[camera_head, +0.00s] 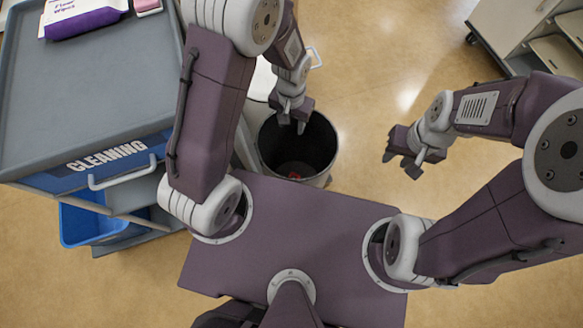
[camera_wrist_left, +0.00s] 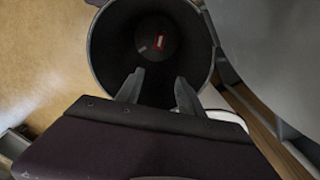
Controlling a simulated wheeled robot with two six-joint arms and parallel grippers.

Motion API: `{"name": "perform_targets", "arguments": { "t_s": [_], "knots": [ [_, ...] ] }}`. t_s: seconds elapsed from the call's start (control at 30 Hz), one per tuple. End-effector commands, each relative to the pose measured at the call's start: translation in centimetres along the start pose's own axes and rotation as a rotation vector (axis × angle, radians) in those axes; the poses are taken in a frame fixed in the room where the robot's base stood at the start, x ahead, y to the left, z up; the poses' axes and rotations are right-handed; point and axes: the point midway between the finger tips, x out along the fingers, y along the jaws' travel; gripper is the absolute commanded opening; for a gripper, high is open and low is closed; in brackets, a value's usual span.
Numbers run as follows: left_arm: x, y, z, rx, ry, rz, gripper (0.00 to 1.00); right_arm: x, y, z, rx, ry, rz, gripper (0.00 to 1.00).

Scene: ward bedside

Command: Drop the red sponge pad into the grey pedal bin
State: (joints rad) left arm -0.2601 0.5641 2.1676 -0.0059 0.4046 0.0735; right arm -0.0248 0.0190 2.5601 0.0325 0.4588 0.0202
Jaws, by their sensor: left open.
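The grey pedal bin (camera_head: 327,180) stands open on the floor beside the cart, with a dark inside. The red sponge pad (camera_head: 293,176) lies at the bottom of the bin, mostly in shadow.
A cleaning cart (camera_head: 110,100) stands at the left, with a purple wipes pack (camera_head: 82,17) and a small pink item (camera_head: 147,6) on top. A blue bin (camera_head: 90,222) sits low in it. A pale cabinet (camera_head: 515,25) is at the upper right. The floor between is clear.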

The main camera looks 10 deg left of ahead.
Motion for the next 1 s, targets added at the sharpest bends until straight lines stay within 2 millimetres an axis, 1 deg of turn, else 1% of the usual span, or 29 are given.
{"name": "perform_targets", "arguments": {
  "t_s": [0.03, 0.2, 0.3, 0.4, 0.5, 1.0],
  "knots": [
    [-1.4, 0.0, -0.1, 0.0, 0.005, 0.0, 0.45, -0.8, 0.0, -0.1, 0.0, 0.0, 0.0, 0.33],
    [-5.4, 0.0, -0.1, 0.0, 0.005, 0.0, 0.45, -2.5, -0.1, -0.3, 0.0, 0.0, 0.0, 0.33],
    [-7.2, 0.0, -0.1, 0.0, 0.004, 0.0, 0.45, -3.0, -0.1, -0.3, 0.0, 0.0, 0.0, 0.33],
    [-8.2, 0.0, -0.1, 0.0, 0.004, 0.0, 0.45, -3.3, -0.1, -0.3, 0.0, 0.0, 0.0, 0.33],
    [-8.4, 0.0, 0.0, 0.0, 0.001, 0.0, 0.45, -3.3, -0.1, -0.3, 0.0, 0.0, 0.0, 0.33],
    [-8.4, 0.0, 0.0, 0.0, 0.001, 0.0, 0.45, -3.3, -0.1, -0.3, 0.0, 0.0, 0.0, 0.33]
  ]
}}
